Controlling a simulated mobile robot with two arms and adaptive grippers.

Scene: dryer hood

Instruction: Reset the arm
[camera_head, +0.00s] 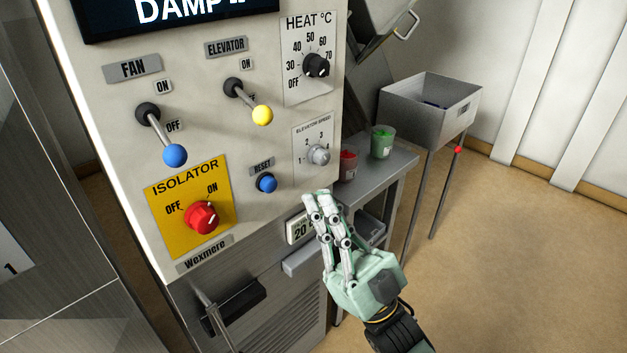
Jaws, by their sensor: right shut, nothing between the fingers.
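My right gripper (316,203) is in front of the lower right of the control panel (225,140). Its fingers are together with nothing between them, pointing up and a little left. I cannot tell whether the fingertips touch the panel edge. My left gripper is not in view.
The panel bears a blue fan lever (174,155), a yellow elevator lever (262,115), a red isolator knob (202,217), a blue reset button (266,183), and heat (316,65) and speed (318,155) knobs. Red (347,165) and green (382,141) cups stand behind.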

